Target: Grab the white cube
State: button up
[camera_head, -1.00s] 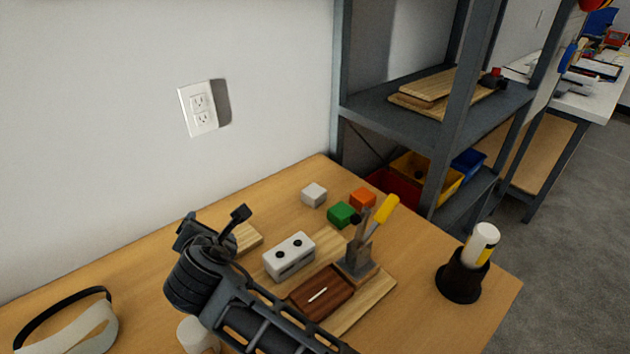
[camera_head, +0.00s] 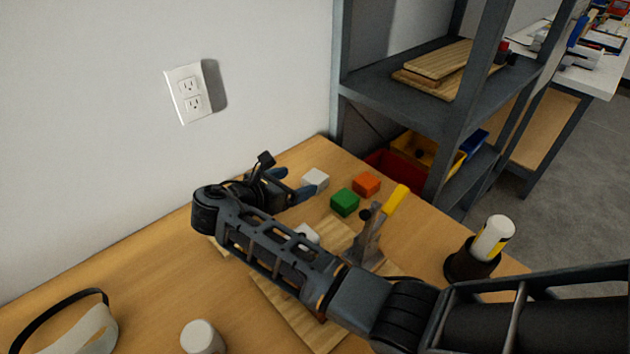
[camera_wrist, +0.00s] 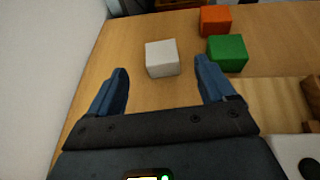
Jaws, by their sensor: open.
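The white cube (camera_head: 315,179) sits on the wooden table near the back wall. In the wrist view, the white cube (camera_wrist: 162,58) lies ahead of and between my fingers, slightly beyond the fingertips. My gripper (camera_head: 291,184) is open and empty, with its blue fingers pointing toward the cube from the left. Both fingers of my gripper (camera_wrist: 161,75) show apart in the wrist view, and neither seems to touch the cube.
A green cube (camera_head: 345,202) and an orange cube (camera_head: 366,184) stand right of the white cube. A yellow-handled clamp (camera_head: 385,225) is nearer. My arm partly hides a white block (camera_head: 307,235). The wall (camera_head: 100,130) is close on the left. A shelf (camera_head: 405,90) stands behind.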

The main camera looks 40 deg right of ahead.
aim_at(313, 178)
jog(key=x, duration=0.6)
jog(key=shift+a+f, duration=0.15)
jog(key=shift+f, duration=0.2)
jog(key=c, duration=1.1)
